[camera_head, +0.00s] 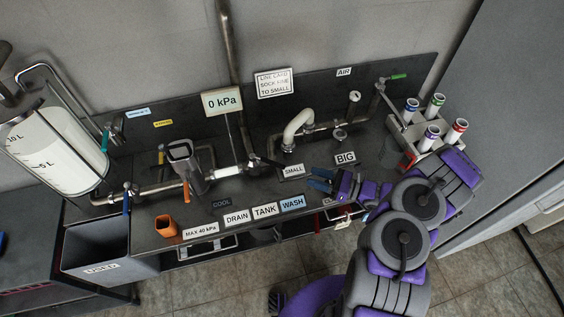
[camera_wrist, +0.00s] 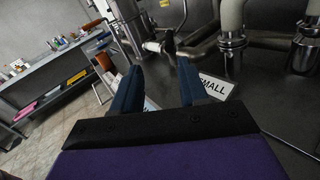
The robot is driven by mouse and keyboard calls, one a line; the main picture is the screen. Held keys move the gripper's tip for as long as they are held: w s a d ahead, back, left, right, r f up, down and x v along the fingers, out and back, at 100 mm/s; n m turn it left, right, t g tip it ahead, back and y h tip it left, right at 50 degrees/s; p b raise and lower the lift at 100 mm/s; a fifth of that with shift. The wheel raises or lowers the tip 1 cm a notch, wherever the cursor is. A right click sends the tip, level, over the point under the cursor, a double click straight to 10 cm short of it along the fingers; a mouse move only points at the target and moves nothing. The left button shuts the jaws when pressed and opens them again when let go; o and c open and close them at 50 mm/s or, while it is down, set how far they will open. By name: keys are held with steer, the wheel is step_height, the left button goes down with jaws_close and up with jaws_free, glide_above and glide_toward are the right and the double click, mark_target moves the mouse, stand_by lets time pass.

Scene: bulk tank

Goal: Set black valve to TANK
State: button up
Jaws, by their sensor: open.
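The black valve handle (camera_head: 264,161) sits on the pipe at the middle of the bench, right of a white pipe section. In the wrist view a dark handle (camera_wrist: 170,42) stands just beyond the fingertips. The TANK label (camera_head: 264,211) lies on the bench front between the DRAIN label (camera_head: 237,217) and the WASH label (camera_head: 292,203). The exact setting the handle points to is hard to tell. My gripper (camera_head: 318,180) is open and empty, its blue fingers pointing left above the bench, right of the valve and apart from it. It also shows in the wrist view (camera_wrist: 160,68).
The SMALL label (camera_head: 292,169) and a white curved pipe (camera_head: 297,126) stand behind the gripper. The BIG label (camera_head: 345,158) and a rack of cups (camera_head: 428,132) are to the right. A clear tank (camera_head: 57,147), orange-handled valve (camera_head: 186,190) and orange cup (camera_head: 165,225) are left.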

steer(key=d+f+m+t, duration=0.1)
steer(key=f, duration=0.1)
steer(key=b, duration=0.2)
glide_toward(275, 164)
steer(key=x, duration=0.8)
steer(key=shift+w+a+f, duration=0.15)
steer(key=shift+w+f, duration=0.05)
steer(key=shift+f, duration=0.15)
steer(key=shift+b+x, duration=0.35)
steer(key=shift+x, duration=0.6)
steer(key=shift+w, duration=0.1)
steer(key=shift+c, duration=0.2)
jaws_close()
